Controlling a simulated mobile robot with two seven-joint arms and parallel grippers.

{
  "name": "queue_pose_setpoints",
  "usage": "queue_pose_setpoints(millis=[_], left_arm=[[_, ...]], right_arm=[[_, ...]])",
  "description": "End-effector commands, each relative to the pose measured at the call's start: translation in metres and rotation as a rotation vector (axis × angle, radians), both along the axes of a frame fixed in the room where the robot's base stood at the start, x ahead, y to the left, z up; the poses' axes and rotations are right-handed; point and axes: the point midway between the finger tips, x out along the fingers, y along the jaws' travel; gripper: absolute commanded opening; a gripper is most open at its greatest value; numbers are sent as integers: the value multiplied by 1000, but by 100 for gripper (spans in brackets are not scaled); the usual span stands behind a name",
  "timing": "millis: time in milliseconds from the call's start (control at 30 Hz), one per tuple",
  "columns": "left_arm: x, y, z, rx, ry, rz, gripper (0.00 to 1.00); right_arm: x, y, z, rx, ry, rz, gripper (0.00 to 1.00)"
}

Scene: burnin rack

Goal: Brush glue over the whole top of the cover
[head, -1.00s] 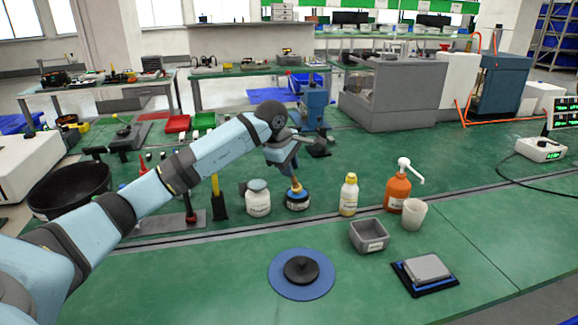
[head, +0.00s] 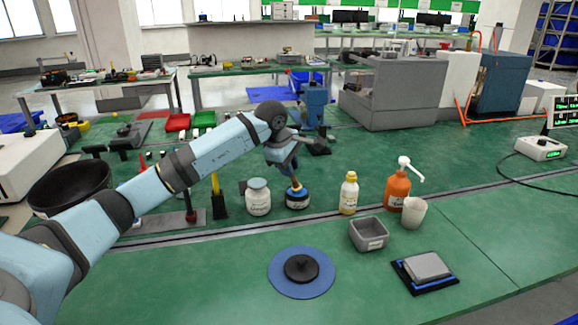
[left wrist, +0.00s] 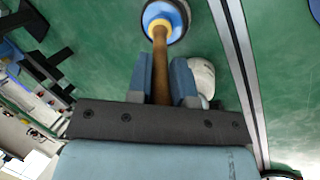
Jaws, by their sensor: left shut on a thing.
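My left gripper (head: 292,171) is over the back part of the green table, shut on the wooden handle of a brush (left wrist: 161,65). The brush points down, and its yellow collar (head: 295,187) is at the mouth of a dark blue round pot with a pale label (head: 297,202). The bristles are hidden in or behind the pot's rim. The pot also shows in the left wrist view (left wrist: 178,12), beyond the brush. A grey flat block (head: 427,265), apparently the cover, lies on a black and blue holder (head: 421,286) at the front right. My right gripper is out of view.
A white jar (head: 258,198) stands just left of the pot. A yellow-capped bottle (head: 348,195), an orange pump bottle (head: 397,190), a white cup (head: 414,213) and a grey bin (head: 369,235) stand right of it. A blue disc (head: 290,290) with a black knob lies in front.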

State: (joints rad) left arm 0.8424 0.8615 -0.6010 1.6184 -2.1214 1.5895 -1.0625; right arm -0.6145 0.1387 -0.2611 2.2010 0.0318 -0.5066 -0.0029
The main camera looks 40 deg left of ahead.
Motion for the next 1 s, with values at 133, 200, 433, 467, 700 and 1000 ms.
queue_pose_setpoints(millis=[133,200,433,467,700,1000], left_arm=[[0,0,-1,0,2,0,0],[0,0,-1,0,2,0,0],[0,0,1,0,2,-1,0],[0,0,2,0,2,-1,0],[0,0,21,1,0,-1,0],[0,0,46,1,-1,-1,0]], right_arm=[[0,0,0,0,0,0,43],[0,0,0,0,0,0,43],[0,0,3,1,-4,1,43],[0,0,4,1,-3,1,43],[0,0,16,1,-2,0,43],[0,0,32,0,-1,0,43]])
